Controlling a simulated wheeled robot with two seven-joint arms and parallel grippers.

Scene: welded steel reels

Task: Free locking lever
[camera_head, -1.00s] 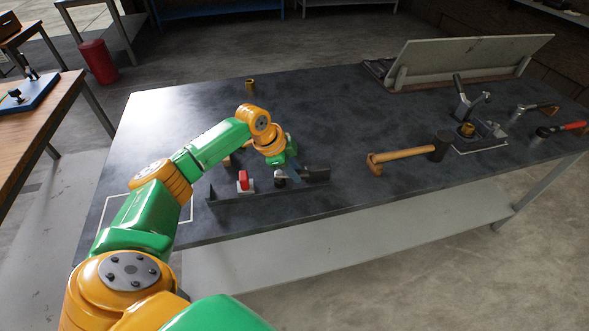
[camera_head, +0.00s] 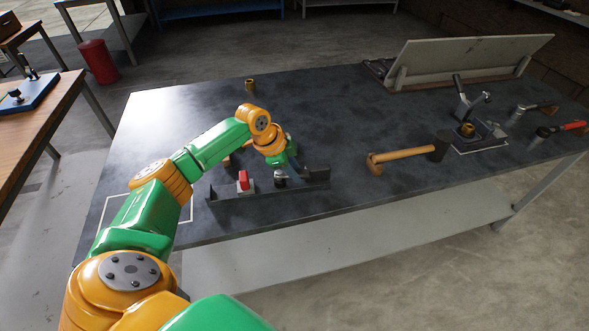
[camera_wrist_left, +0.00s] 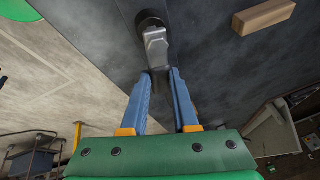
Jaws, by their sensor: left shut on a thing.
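In the left wrist view, a grey metal lever-like part (camera_wrist_left: 157,52) with a dark round end (camera_wrist_left: 150,20) points down between my blue fingers. My left gripper (camera_wrist_left: 160,78) is shut on the lower end of this part. In the head view, my left gripper (camera_head: 284,176) is low over a dark rail (camera_head: 300,187) at the table's front edge. The held part is mostly hidden there by the gripper and wrist. A red-topped piece (camera_head: 243,180) stands on the rail left of the gripper. My right gripper is not in view.
A mallet (camera_head: 400,154) lies to the right of the rail. A clamp-like fixture (camera_head: 466,129) and red-handled tool (camera_head: 570,127) are farther right. A wooden block (camera_wrist_left: 263,16) lies near the gripper. A brass piece (camera_head: 250,85) stands at the back; the table's middle is clear.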

